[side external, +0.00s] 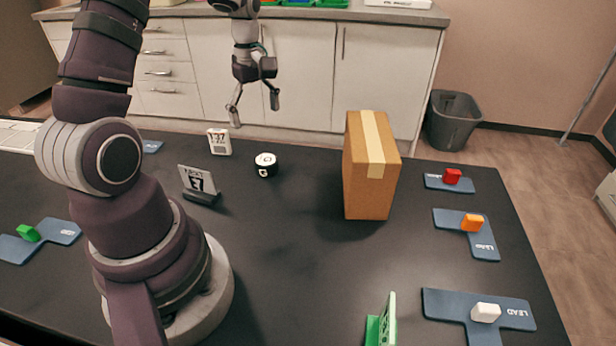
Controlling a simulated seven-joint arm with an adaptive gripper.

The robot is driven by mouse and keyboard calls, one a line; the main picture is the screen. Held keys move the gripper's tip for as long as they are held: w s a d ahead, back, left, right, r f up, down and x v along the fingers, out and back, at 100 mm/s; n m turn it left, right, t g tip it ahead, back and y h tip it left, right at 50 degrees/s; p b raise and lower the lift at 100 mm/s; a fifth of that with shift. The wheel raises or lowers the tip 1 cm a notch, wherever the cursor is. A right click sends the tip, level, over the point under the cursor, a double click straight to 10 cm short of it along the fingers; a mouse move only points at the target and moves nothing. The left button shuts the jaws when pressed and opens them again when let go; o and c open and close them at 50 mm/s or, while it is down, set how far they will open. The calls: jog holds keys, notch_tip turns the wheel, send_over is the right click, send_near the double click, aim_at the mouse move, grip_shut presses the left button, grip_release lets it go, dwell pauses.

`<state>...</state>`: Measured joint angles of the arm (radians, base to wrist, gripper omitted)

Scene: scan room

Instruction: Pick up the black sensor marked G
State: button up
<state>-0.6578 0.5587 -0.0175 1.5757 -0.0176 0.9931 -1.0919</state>
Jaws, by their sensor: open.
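A small round black piece with a white top (265,165) stands on the dark table behind the middle. It has a pale mark on its side, too small to read surely as a G. It is the only thing in view that looks like the black sensor. My gripper (254,112) is open and empty, pointing down with its fingers spread. It appears high above the table, and above the black piece in the picture. Its exact distance in depth cannot be told.
A tall cardboard box (371,170) stands right of the black piece. A white timer (219,142) and a card in a stand (199,185) are to its left. Blue mats with red (452,176), orange (472,223) and white (486,312) blocks lie at right. A green holder (382,325) stands in front.

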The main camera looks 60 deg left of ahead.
aim_at(265, 159)
jog(key=shift+n, duration=0.3)
jog(key=f, duration=1.1)
jog(key=shift+w+d, duration=0.15)
jog(key=shift+w, duration=0.15)
jog(key=c, duration=1.3)
